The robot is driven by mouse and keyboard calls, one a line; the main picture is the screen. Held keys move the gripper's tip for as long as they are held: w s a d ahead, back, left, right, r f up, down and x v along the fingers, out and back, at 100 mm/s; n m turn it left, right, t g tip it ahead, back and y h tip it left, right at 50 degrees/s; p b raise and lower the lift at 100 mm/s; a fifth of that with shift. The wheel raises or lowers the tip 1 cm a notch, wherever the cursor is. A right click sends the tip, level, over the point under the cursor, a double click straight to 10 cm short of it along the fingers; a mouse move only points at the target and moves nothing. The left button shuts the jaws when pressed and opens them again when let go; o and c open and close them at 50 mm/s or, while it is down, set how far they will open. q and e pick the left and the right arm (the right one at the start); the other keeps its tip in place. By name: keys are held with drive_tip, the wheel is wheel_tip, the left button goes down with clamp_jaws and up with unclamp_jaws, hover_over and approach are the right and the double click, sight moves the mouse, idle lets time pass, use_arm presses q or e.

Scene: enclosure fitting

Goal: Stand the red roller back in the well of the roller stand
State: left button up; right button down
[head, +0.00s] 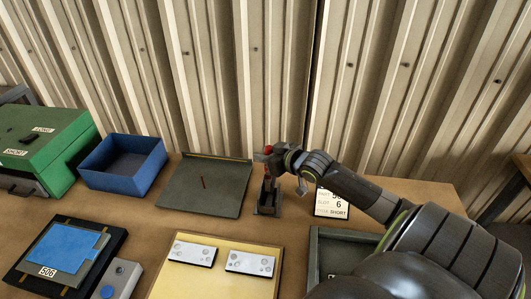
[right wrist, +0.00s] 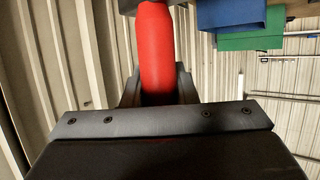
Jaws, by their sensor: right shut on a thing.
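The red roller (head: 267,171) is upright in the head view, just above or at the dark roller stand (head: 267,208). My right gripper (head: 272,163) is shut on the roller, and some red shows above the jaws too. In the right wrist view the roller (right wrist: 157,50) shows as a thick red cylinder between dark fingers. The roller's lower end and the stand's well are hidden, so I cannot tell whether the roller is inside the well. My left gripper is not in view.
A grey-green tray (head: 225,205) lies left of the stand, with a blue bin (head: 95,180) and green box (head: 50,150) beyond. A label card (head: 332,204) stands to the right. A yellow tray (head: 165,285) and a dark tray (head: 315,243) lie nearer. A ribbed wall (head: 220,80) rises close behind.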

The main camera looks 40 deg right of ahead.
drive_tip(key=shift+f+b, duration=0.8)
drive_tip(key=shift+f, duration=0.55)
drive_tip(key=shift+f+b, duration=1.85)
drive_tip(key=shift+f, duration=0.75)
drive_tip(key=c, duration=1.1)
unclamp_jaws()
drive_tip(key=shift+s, duration=0.1)
